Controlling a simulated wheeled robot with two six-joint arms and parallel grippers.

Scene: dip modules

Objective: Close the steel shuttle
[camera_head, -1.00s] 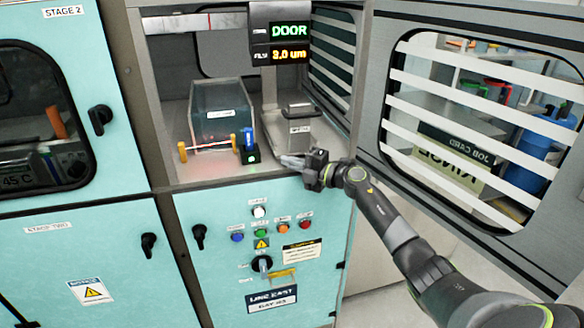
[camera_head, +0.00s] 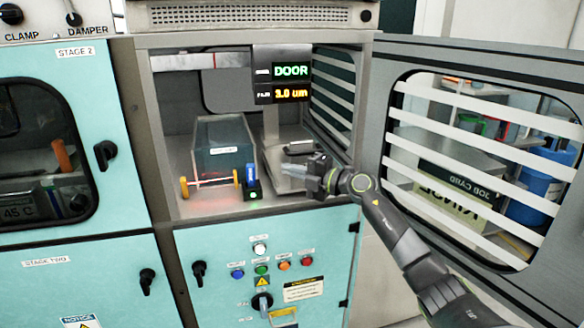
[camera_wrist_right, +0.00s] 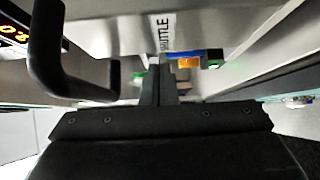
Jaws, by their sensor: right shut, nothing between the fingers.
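The steel shuttle (camera_head: 272,158) stands in the right part of the open cabinet bay, and my right gripper covers part of its front. In the right wrist view its grey face bears a "SHUTTLE" label (camera_wrist_right: 168,33), just beyond my fingers. A black bar handle (camera_wrist_right: 62,62) shows at the left of that view. My right gripper (camera_head: 285,172) is shut and empty, its fingertips at the shuttle's front; I cannot tell whether they touch it. The closed fingers also show in the right wrist view (camera_wrist_right: 158,82). My left gripper is out of view.
Left of the shuttle is a dark glass-like box (camera_head: 222,140) behind a low bar with orange posts (camera_head: 184,188). A blue-topped black block (camera_head: 251,180) stands between. A "DOOR" display (camera_head: 282,75) hangs above. The slatted door (camera_head: 455,130) is swung open right.

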